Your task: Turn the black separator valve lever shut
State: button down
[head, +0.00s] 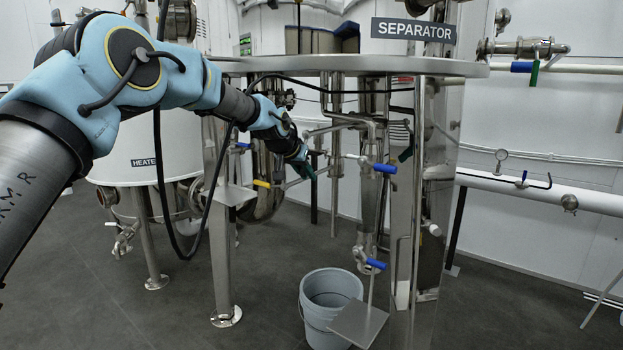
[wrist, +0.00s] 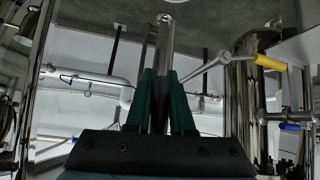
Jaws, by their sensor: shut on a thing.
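My gripper (head: 308,170) reaches in among the pipes under the separator's steel tabletop in the head view. Its green fingers (wrist: 161,105) point up the picture in the wrist view, with a narrow dark grey bar between them. The jaws are shut on this bar, which appears to be the black separator valve lever (wrist: 160,88). A bright rounded metal end shows beyond the fingertips at the top. In the head view the lever is small and partly hidden by my gripper, so its exact angle is hard to tell. The SEPARATOR sign (head: 413,30) hangs above the tabletop.
Blue-handled valves (head: 385,168) and (head: 375,264) sit right of my gripper. A yellow handle (head: 262,184) is left of it and also shows in the wrist view (wrist: 270,62). A steel leg (head: 217,230) stands nearby. A grey bucket (head: 330,290) is on the floor.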

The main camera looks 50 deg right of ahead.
jog(key=shift+w, duration=0.35)
jog(key=shift+t, duration=0.3)
jog(key=c, duration=0.8)
grip_release()
jog(key=b+v, duration=0.2)
jog(key=v, duration=0.8)
jog(key=shift+a+r, duration=0.2)
jog(key=shift+a, duration=0.05)
